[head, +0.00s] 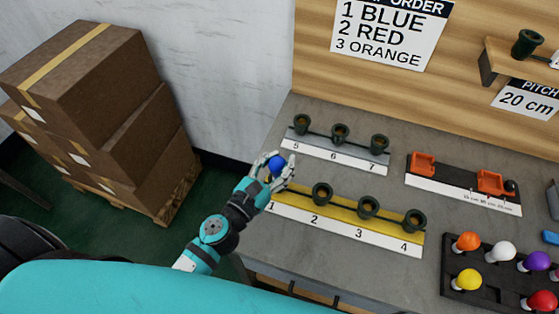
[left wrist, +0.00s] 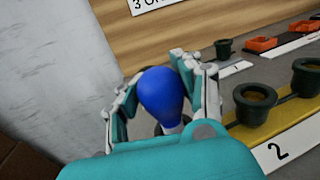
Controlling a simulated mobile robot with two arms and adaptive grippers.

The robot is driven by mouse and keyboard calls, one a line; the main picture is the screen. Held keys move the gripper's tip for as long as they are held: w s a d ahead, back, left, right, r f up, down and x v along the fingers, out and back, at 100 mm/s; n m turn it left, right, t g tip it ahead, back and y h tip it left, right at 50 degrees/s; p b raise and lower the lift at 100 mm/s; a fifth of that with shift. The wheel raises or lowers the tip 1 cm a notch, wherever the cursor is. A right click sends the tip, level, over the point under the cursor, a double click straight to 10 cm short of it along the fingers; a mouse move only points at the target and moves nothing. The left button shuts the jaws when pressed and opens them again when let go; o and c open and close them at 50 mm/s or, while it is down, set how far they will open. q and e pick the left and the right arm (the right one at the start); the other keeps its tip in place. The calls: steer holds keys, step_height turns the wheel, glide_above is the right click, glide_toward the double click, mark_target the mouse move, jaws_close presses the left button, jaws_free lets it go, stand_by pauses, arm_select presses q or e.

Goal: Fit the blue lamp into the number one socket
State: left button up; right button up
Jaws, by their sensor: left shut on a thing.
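My left gripper (head: 275,167) is shut on the blue lamp (head: 277,165) above the left end of the yellow strip (head: 336,214). The number one socket is mostly hidden behind the lamp and gripper; a bit of dark rim (left wrist: 158,129) shows by the lamp's base. I cannot tell whether the base is inside the socket or above it. The number two socket (head: 322,193) is empty. My right gripper is not in view.
Empty sockets three (head: 368,206) and four (head: 414,220) stand farther right on the yellow strip. A grey strip (head: 334,157) with sockets 5 to 7 lies behind. A black tray (head: 484,300) holds several lamps. Orange holders (head: 423,164) stand right; stacked boxes (head: 90,110) stand left.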

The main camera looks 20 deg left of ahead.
arm_select(q)
steer(key=shift+f+b, duration=0.35)
steer(key=shift+f, duration=0.05)
steer(key=o, duration=1.3)
steer(key=shift+r, duration=0.1)
steer(key=v, duration=1.2)
